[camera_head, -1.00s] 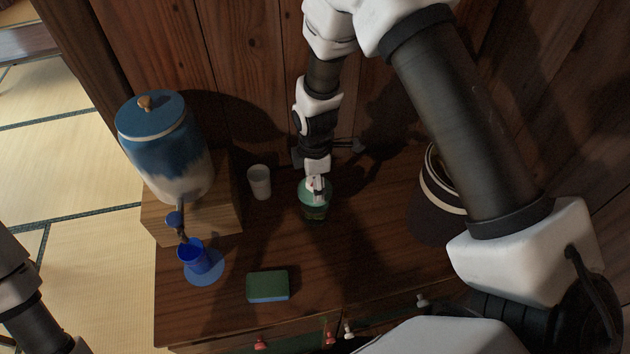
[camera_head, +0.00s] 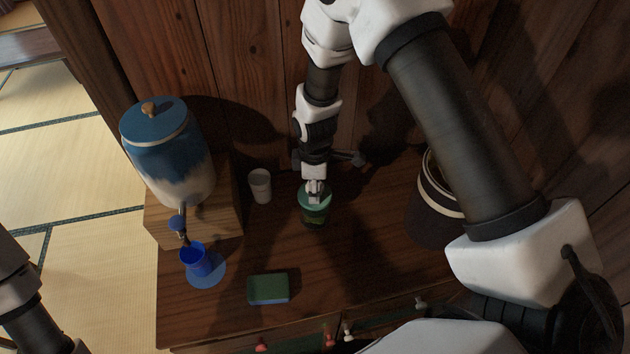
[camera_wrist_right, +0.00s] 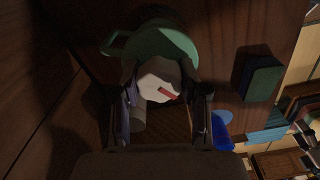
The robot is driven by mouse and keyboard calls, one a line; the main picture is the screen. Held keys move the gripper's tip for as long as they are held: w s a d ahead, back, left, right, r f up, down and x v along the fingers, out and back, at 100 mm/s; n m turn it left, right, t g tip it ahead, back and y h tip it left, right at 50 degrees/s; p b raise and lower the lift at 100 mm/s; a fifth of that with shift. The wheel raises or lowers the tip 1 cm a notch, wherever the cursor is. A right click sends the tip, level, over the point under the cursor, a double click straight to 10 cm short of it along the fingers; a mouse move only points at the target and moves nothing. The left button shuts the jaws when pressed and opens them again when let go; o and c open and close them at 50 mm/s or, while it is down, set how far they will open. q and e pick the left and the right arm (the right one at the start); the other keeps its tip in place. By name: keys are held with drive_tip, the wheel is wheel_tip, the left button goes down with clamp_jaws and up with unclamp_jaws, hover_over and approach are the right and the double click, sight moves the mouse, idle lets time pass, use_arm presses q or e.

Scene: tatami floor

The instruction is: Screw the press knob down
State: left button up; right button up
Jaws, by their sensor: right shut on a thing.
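The press (camera_head: 315,218) stands upright on the wooden cabinet top, with a green lid (camera_head: 305,199) and a dark, see-through body. Its pale knob (camera_wrist_right: 160,83) with a red mark sits between the fingers in the right wrist view, where the green lid (camera_wrist_right: 165,43) also shows. My right gripper (camera_head: 315,187) comes down from above and is shut on the knob. The fingers hide part of the knob, and I cannot tell if a gap lies under it. Part of my left arm shows at the lower left; its gripper is out of view.
A white cup (camera_head: 260,186) stands left of the press. A blue and white dispenser (camera_head: 170,150) sits on a wooden block, with a blue cup (camera_head: 194,262) on a saucer (camera_head: 214,274) below its tap. A green sponge (camera_head: 268,288) lies in front. A dark pot (camera_head: 432,215) stands right.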

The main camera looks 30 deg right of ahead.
drive_tip(key=shift+s+f+m, duration=0.1)
drive_tip(key=shift+s+m, duration=0.15)
drive_tip(key=shift+m, duration=0.95)
drive_tip(key=m, duration=0.2)
drive_tip(key=shift+f+m+p, duration=0.15)
drive_tip(key=shift+m+p, duration=0.15)
drive_tip(key=shift+p, duration=0.1)
drive_tip(key=m+p, duration=0.1)
drive_tip(key=m, duration=0.7)
drive_tip(key=shift+p, duration=0.3)
drive_tip(key=o, duration=0.8)
drive_tip(key=shift+f, duration=0.1)
drive_tip(key=shift+w+d, duration=0.1)
drive_tip(key=shift+w, duration=0.2)
drive_tip(key=shift+r, duration=0.2)
